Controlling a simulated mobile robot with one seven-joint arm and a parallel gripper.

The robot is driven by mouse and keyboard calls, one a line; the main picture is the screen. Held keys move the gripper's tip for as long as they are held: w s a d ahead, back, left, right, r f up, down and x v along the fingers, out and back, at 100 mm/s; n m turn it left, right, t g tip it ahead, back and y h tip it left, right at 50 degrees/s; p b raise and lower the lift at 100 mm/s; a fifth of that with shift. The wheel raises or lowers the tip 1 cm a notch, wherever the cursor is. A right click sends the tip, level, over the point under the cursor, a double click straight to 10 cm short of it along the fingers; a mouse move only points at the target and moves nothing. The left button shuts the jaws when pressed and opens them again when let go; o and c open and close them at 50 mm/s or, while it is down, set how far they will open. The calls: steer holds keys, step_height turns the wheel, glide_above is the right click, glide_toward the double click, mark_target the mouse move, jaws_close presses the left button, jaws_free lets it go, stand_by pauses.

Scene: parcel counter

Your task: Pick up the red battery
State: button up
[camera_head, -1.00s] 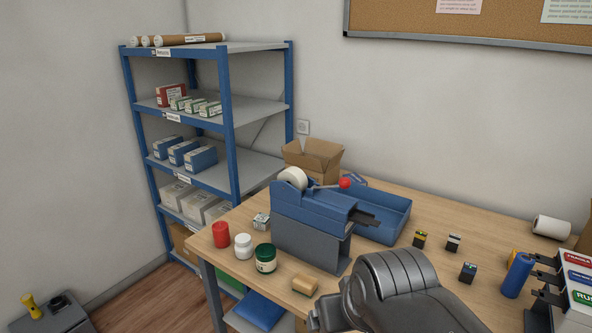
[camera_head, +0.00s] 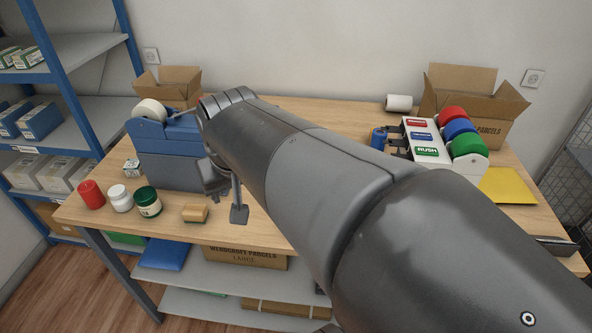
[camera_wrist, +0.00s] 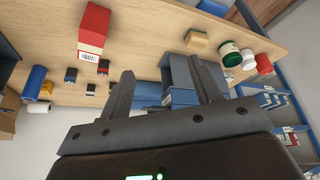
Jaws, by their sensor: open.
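I cannot clearly pick out a red battery. Several small dark blocks that look like batteries stand on the counter in the wrist view, one of them here (camera_wrist: 71,75); their colours are hard to tell, and my arm hides that area in the head view. A red cylinder (camera_head: 91,194) stands at the counter's left front, also seen in the wrist view (camera_wrist: 264,65). A larger red and white box with a barcode (camera_wrist: 94,32) shows in the wrist view. My gripper (camera_wrist: 160,68) is open, with nothing between its fingers, above the counter.
A white jar (camera_head: 120,199), a green jar (camera_head: 147,202) and a sponge-like block (camera_head: 195,213) stand near the front edge. The blue tape dispenser (camera_head: 168,150) is behind them. A label-roll stand (camera_head: 428,150) and an open carton (camera_head: 465,95) are at the right.

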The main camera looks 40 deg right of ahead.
steer(key=w+d+f+m+g, duration=0.15)
steer(key=w+d+f, duration=0.3)
steer(key=d, duration=0.45)
steer(key=w+d+f+m+g, duration=0.1)
steer(key=w+d+f+m, duration=0.3)
steer(key=d, duration=0.5)
steer(key=w+d+f+m+g, duration=0.1)
steer(key=w+d+f, duration=0.2)
steer(key=w+d, duration=0.45)
steer(key=shift+t, duration=0.25)
steer(key=f, duration=0.3)
steer(key=d+f, duration=0.1)
steer(key=f, duration=0.3)
steer(key=d+f, duration=0.1)
steer(key=f, duration=0.2)
steer(key=shift+f, duration=0.15)
steer(key=c, duration=1.1)
